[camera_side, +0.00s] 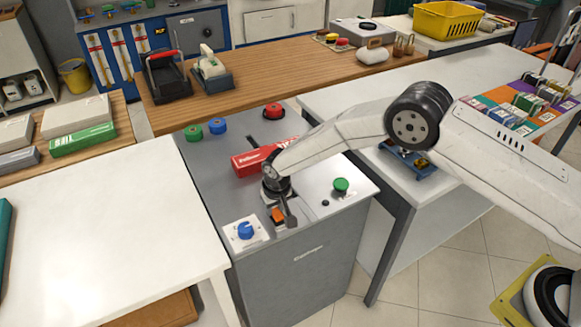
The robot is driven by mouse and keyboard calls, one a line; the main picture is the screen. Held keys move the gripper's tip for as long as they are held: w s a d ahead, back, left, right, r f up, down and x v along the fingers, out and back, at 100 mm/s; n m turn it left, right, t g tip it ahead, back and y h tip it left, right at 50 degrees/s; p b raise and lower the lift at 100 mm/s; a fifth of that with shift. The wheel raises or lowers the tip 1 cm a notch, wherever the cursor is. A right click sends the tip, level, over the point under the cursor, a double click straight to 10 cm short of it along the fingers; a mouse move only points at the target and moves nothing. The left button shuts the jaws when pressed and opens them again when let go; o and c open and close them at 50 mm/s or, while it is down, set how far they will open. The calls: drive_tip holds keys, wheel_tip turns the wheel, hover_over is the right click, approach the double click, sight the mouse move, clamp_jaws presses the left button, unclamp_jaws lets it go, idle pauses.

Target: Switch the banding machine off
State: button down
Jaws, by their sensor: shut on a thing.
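The banding machine (308,274) is a grey cabinet with controls on its top near the front edge. An orange switch (277,214) sits there, partly hidden by the fingers. My gripper (283,213) points down over it and is shut on it. A blue knob (245,230) on a white plate is left of the gripper. A green button (340,185) and a small black button (325,203) are to its right. A red box (255,160) lies on the machine top behind the gripper, partly hidden by my arm.
Blue (217,126), green (193,132) and red (273,111) round pieces stand at the machine's back. A white table (110,225) is at left, a wooden counter (270,75) behind. A light table (440,70) with a colourful mat is at right, under my arm.

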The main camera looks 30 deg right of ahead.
drive_tip(key=shift+d+r+t, duration=0.1)
drive_tip(key=shift+d+t, duration=0.1)
drive_tip(key=shift+t, duration=0.8)
drive_tip(key=shift+s+r+t, duration=0.1)
drive_tip(key=shift+t, duration=0.3)
drive_tip(key=shift+c, duration=2)
unclamp_jaws()
drive_tip(key=shift+o, duration=0.2)
drive_tip(key=shift+a, duration=0.15)
drive_tip(key=shift+s, duration=0.1)
drive_tip(key=v, duration=0.7)
drive_tip(key=shift+r, duration=0.35)
